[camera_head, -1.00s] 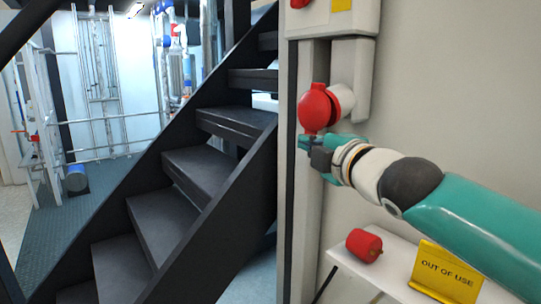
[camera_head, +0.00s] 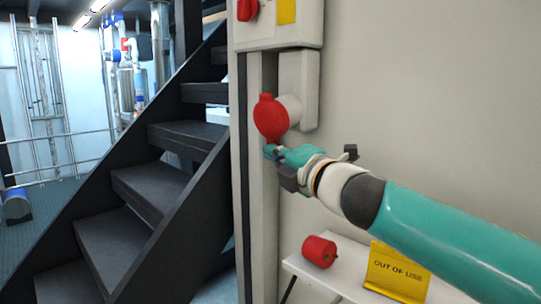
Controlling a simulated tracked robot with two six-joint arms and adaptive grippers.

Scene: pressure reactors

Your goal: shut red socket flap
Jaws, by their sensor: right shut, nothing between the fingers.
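The red socket flap (camera_head: 271,118) is a round red lid on the front of a pale grey socket body (camera_head: 291,109), below a wall box. The lid seems to sit over or close to the socket mouth; I cannot tell whether it is fully shut. My right gripper (camera_head: 272,152) is shut and empty, just below the flap's lower edge. Its tips look close to the flap, and I cannot tell whether they touch it. My left gripper is not in view.
A grey box (camera_head: 290,25) with a red knob (camera_head: 247,10) is above the socket. Below, a white shelf (camera_head: 335,289) holds a red plug (camera_head: 319,251) and a yellow "OUT OF USE" sign (camera_head: 397,272). Dark stairs (camera_head: 150,190) rise at the left.

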